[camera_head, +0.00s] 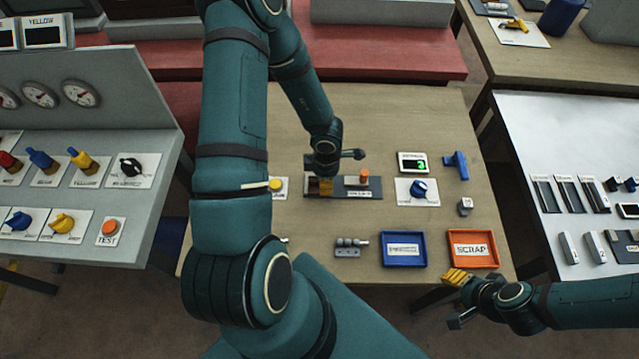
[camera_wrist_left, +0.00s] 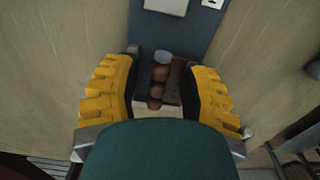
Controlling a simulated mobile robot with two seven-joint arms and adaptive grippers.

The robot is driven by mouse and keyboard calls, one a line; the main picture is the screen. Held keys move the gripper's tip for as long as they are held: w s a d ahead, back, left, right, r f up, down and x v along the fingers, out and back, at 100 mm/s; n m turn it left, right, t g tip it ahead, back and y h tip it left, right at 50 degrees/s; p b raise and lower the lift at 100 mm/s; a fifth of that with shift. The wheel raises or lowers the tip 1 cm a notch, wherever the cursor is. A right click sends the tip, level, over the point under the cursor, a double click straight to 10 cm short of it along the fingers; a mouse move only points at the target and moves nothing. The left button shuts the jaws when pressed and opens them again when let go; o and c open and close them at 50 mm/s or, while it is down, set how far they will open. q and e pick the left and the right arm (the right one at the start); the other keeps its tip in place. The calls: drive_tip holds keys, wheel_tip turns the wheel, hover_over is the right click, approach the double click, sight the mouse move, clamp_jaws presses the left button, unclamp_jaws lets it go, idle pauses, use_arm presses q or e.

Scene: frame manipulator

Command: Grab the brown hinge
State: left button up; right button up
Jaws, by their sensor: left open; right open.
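The brown hinge (camera_wrist_left: 158,84) shows in the left wrist view as dark brown leaves with rounded knuckles, on a grey-blue fixture. It lies between the two yellow fingers of my left gripper (camera_wrist_left: 164,92), which are apart on either side of it; I cannot tell whether they touch it. In the head view my left gripper (camera_head: 321,187) points down over the left end of the grey fixture (camera_head: 346,193), where a bit of brown (camera_head: 311,188) shows and the rest is hidden. My right gripper (camera_head: 452,298) is open and empty off the table's front right corner.
A grey hinge-like part (camera_head: 347,246), a blue tray (camera_head: 403,262) and an orange SCRAP tray (camera_head: 473,262) line the table's front. An orange knob (camera_head: 364,177) stands on the fixture. A blue knob (camera_head: 419,189) and a display (camera_head: 412,163) are to its right.

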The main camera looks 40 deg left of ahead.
use_arm(q)
clamp_jaws()
